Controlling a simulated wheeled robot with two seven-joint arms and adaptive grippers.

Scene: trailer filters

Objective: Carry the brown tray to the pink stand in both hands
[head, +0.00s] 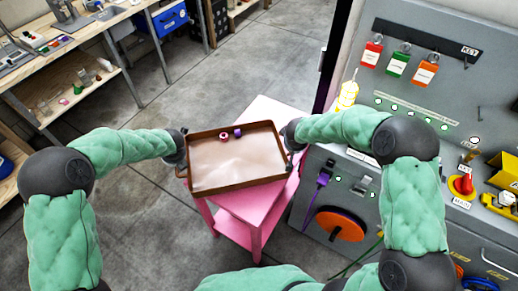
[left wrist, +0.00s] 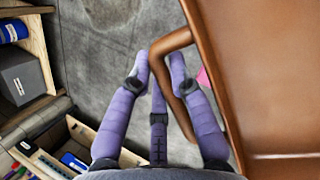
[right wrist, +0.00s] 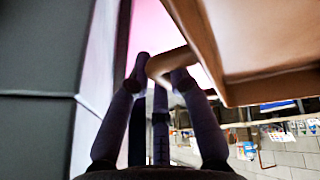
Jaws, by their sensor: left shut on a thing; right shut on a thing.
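The brown tray (head: 235,171) is in the middle of the head view, over the pink stand (head: 258,206). A small pink-red ring-like item (head: 224,137) and a purple one (head: 238,132) lie in it near its far edge. My left gripper (head: 181,163) is shut on the tray's left handle, which shows in the left wrist view (left wrist: 173,41). My right gripper (head: 290,150) is shut on the right handle, seen in the right wrist view (right wrist: 168,62). The tray looks roughly level. I cannot tell whether its underside touches the stand.
A grey panel cabinet (head: 335,205) with hanging tags and an orange disc (head: 340,226) stands close on the right. Wooden shelving (head: 75,92) with small parts is at the upper left. A blue case (head: 170,19) sits farther back. Concrete floor is open behind the stand.

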